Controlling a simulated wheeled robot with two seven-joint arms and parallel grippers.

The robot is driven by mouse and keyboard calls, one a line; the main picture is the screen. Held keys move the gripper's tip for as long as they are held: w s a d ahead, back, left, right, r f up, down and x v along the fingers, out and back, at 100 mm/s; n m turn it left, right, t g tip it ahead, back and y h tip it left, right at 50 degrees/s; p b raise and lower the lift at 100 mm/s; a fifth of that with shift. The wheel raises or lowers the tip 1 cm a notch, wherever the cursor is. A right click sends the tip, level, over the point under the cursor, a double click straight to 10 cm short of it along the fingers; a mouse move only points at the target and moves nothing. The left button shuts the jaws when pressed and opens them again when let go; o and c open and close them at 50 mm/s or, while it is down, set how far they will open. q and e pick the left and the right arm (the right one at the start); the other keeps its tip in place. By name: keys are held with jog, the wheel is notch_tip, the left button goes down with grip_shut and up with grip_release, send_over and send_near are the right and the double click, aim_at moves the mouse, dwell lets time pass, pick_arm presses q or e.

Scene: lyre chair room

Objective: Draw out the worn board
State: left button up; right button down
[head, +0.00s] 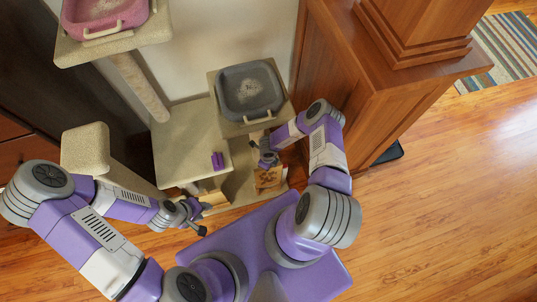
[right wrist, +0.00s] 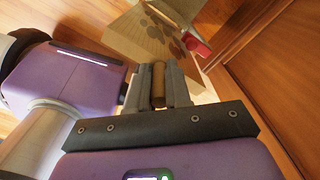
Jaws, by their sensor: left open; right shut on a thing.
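A tan board with dark brown paw-like marks (head: 268,180) shows low in the beige cat tree, just below my right gripper (head: 266,161). Its marked face also shows at the top of the right wrist view (right wrist: 150,38). There my right gripper (right wrist: 158,90) is shut on a short brown rounded bar (right wrist: 158,78). I cannot tell whether this bar is joined to the marked board. Another tan board-like piece (head: 213,194) shows beside my left gripper (head: 197,216), which is open and appears empty. I cannot tell which board is the worn one.
A grey tray (head: 248,88) and a pink tray (head: 97,14) sit on upper platforms. A purple object (head: 217,160) lies on the beige platform (head: 185,140). A red piece (right wrist: 198,46) is near the marked board. A wooden cabinet (head: 340,60) stands close right; open floor (head: 450,200) lies beyond.

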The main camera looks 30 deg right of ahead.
jog(key=shift+r+p, duration=0.9)
jog(key=shift+r, duration=0.5)
jog(key=shift+r+p, duration=1.2)
jog(key=shift+r, duration=0.25)
jog(key=shift+f, duration=0.1)
